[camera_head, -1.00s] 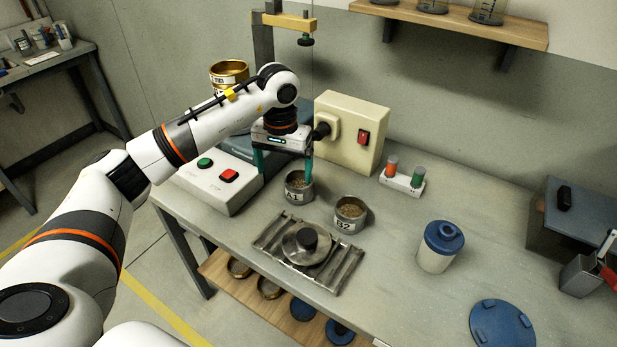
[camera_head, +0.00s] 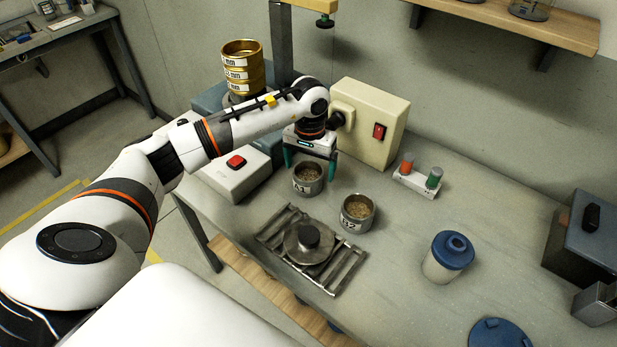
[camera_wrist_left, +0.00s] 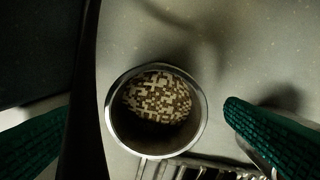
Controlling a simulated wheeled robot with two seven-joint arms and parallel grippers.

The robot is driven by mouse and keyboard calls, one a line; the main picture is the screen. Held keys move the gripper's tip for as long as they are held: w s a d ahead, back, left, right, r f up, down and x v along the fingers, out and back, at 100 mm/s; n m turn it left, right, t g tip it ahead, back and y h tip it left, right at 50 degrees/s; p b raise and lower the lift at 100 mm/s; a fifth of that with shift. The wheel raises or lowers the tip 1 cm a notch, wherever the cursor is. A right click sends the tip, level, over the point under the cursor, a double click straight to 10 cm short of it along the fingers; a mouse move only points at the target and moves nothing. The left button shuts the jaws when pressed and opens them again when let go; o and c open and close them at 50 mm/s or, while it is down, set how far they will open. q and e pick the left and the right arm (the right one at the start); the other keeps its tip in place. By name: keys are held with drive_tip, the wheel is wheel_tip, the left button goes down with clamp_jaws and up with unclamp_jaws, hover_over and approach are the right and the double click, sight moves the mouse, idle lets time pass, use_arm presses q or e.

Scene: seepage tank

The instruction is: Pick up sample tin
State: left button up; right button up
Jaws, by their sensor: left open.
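A small metal tin marked A1 (camera_head: 306,188) stands upright on the bench with grainy brown material inside. A second metal tin marked B2 (camera_head: 356,222) stands to its right and nearer me, also filled. My right gripper is not in view.
A slatted metal rack (camera_head: 337,276) holding a round knobbed lid (camera_head: 305,250) is in front of the tins. A control box with a red button (camera_head: 232,176) is left, a cream box (camera_head: 364,123) behind. A blue-lidded jar (camera_head: 440,268) stands right, with clear bench between.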

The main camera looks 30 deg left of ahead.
sight(309, 176)
use_arm(q)
wheel_tip(309, 176, down, 4)
drive_tip(key=shift+a+r+p, duration=0.15)
drive_tip(key=shift+r+p, duration=0.05)
drive_tip(key=shift+p, duration=0.4)
drive_tip(key=shift+f, duration=0.3)
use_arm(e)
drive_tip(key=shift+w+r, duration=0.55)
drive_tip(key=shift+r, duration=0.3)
use_arm(q)
drive_tip(key=shift+c, duration=0.5)
